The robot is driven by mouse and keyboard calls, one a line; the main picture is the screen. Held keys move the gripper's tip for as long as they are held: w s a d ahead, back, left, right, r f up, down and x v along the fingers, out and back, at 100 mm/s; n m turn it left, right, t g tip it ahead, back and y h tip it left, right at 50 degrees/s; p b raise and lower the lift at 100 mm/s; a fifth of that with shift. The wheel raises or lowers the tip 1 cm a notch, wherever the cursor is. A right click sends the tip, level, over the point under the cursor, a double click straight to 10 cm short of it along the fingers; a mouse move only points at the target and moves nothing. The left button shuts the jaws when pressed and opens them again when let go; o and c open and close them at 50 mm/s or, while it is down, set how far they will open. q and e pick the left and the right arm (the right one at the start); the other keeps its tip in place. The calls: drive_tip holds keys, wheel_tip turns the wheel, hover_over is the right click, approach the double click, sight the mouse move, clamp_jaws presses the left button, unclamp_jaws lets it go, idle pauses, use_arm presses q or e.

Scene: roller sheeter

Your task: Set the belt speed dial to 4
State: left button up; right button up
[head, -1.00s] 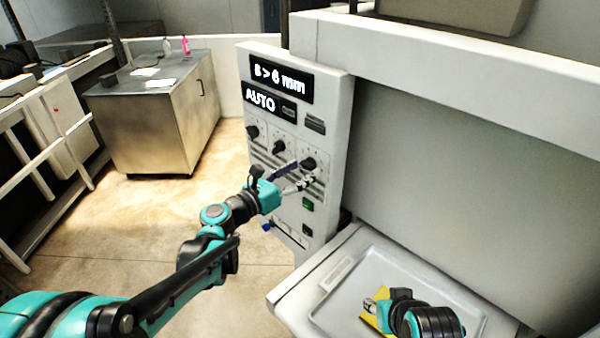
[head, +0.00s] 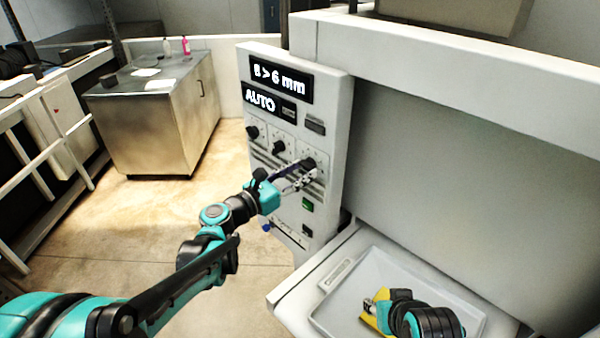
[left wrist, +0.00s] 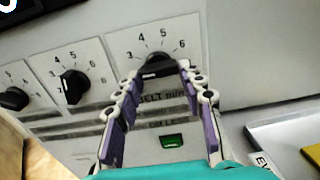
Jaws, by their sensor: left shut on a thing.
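The belt speed dial (head: 309,163) is the rightmost black knob of a row on the machine's control panel (head: 318,107). In the left wrist view the same knob (left wrist: 157,66) has a scale with 3, 4, 5 and 6 readable and "BELT" lettering below it. Its exact pointer direction is hard to tell. My left gripper (head: 303,172) is shut on this dial, its purple-padded fingers on either side of the knob. My right gripper (head: 374,306) is low over the tray, mostly hidden by its own wrist; its jaws cannot be made out.
Two more dials (head: 279,146) (head: 252,132) are left of the belt dial. A green button (head: 308,204) sits below it. A shallow tray (head: 340,270) is at lower right, with something yellow (head: 369,318) by my right gripper. A steel cabinet (head: 150,130) stands behind, with open floor between.

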use_arm(q)
drive_tip(key=m, duration=1.3)
drive_tip(key=shift+w+a+r+m, duration=0.15)
drive_tip(key=shift+a+m, duration=0.05)
drive_tip(key=shift+m, duration=0.1)
idle(0.5)
drive_tip(key=o, duration=1.2)
drive_tip(key=shift+c, duration=0.2)
drive_tip(key=shift+a, duration=0.1)
drive_tip(key=v, duration=1.2)
